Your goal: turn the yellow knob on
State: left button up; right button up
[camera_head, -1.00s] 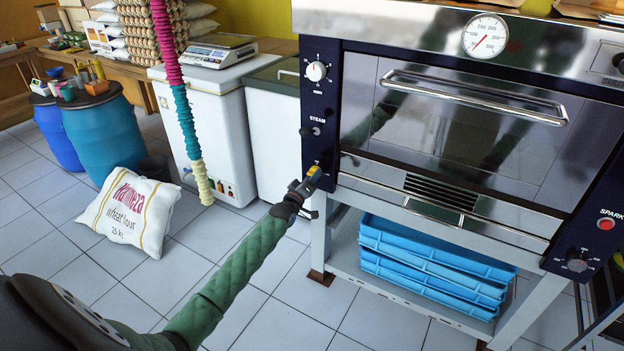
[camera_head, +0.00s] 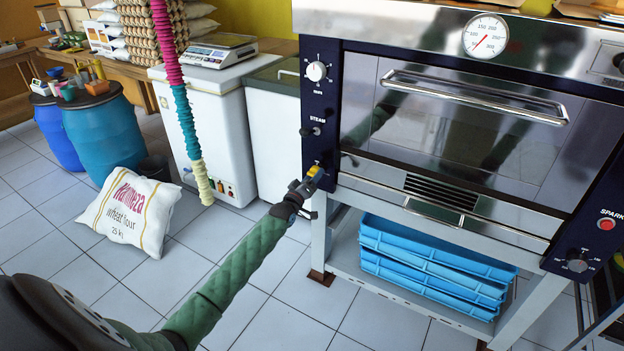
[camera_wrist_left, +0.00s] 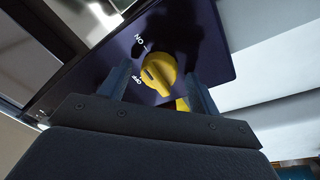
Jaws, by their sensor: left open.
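The yellow knob (camera_wrist_left: 158,72) sits on the dark blue control panel of the oven, between the "ON" and "OFF" labels in the left wrist view. A dark mark on its face points toward the "OFF" side. In the head view the yellow knob (camera_head: 315,171) is small, at the foot of the oven's left panel (camera_head: 318,120). My left gripper (camera_head: 306,183) is right at it. In the left wrist view its two fingers stand apart, one on each side of the knob; I cannot tell whether they touch it. My right gripper is not in view.
Above the knob on the same panel are a "STEAM" switch (camera_head: 314,131) and a white dial (camera_head: 316,71). The oven door handle (camera_head: 475,97) juts out to the right. Blue trays (camera_head: 430,262) lie below. A white freezer (camera_head: 205,125) stands to the left, with open tiled floor in front.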

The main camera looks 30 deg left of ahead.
pick_arm(q)
jog(key=shift+s, duration=0.1)
jog(key=s+f, duration=0.1)
jog(key=s, duration=0.6)
jog(key=shift+s, duration=0.25)
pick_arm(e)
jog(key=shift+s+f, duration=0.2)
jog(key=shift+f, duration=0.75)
pick_arm(q)
jog(key=shift+f, duration=0.1)
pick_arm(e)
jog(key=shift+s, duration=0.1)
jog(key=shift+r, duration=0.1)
